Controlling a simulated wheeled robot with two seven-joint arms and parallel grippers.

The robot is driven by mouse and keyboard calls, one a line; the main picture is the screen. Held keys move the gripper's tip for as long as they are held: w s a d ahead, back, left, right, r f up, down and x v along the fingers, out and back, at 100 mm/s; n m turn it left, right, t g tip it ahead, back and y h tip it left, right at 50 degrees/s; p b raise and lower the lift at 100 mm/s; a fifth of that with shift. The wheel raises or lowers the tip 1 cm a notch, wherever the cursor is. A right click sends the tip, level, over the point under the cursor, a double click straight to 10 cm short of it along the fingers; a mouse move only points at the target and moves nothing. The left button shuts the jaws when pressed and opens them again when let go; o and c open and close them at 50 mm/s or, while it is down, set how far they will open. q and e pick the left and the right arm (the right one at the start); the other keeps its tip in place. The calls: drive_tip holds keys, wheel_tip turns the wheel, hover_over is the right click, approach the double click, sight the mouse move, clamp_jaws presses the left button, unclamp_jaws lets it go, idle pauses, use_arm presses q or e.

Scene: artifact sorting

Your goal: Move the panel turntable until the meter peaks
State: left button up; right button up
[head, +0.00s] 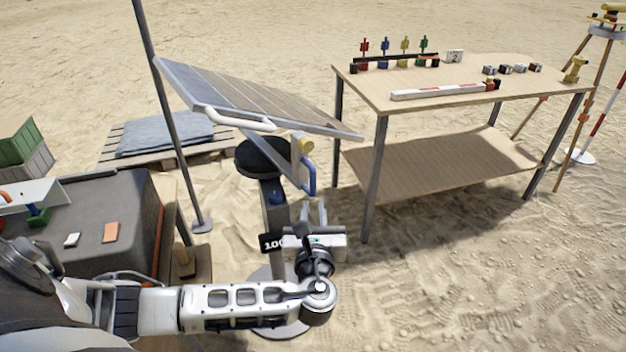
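The tilted solar panel (255,92) sits on a black round turntable (262,157) atop a grey post (274,212). A white handle (238,120) runs along the panel's near edge, and a blue handle (310,178) hangs below its right part. A small black display (270,243) on the post shows "100"; its right side is partly hidden by my gripper, so more digits may be covered. My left gripper (313,212) is just below the blue handle, with its two fingers apart and nothing visible between them. My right gripper is out of view.
A wooden table (440,80) with coloured markers and a red-white bar stands at the right. A thin dark pole (170,110) rises left of the panel. A dark-covered bench (125,205) is at the left, and a pallet (110,152) lies behind. Open sand lies at the lower right.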

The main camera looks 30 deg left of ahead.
sight(313, 182)
use_arm(q)
drive_tip(key=x, duration=1)
drive_tip(key=shift+w+a, duration=0.2)
clamp_jaws()
